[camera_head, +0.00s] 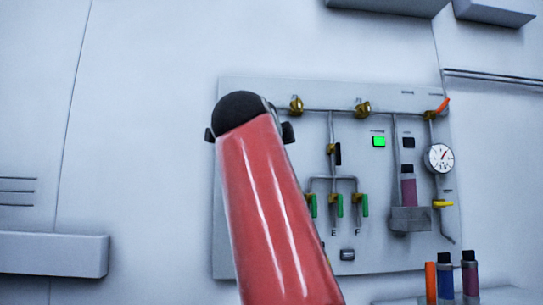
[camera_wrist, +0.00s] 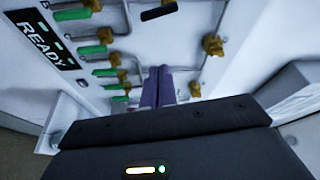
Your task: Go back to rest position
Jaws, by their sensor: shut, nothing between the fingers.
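My gripper (camera_wrist: 159,78) shows in the wrist view. Its two purple-grey fingers are side by side and shut, with nothing between them. They point toward a pale panel with pipes and valves, and I cannot tell how far off it is. In the head view my red arm rises across the left part of the same wall panel (camera_head: 290,90). My gripper does not show there. The arm hides the panel's lower left part.
The panel carries brass valves (camera_head: 363,109), green-handled valves (camera_head: 338,205), a lit green indicator (camera_head: 379,141) and a round gauge (camera_head: 439,158). Orange, blue and purple cartridges (camera_head: 470,275) stand at lower right. A pale ledge (camera_head: 50,254) juts out at left. A READY sign (camera_wrist: 48,45) shows in the wrist view.

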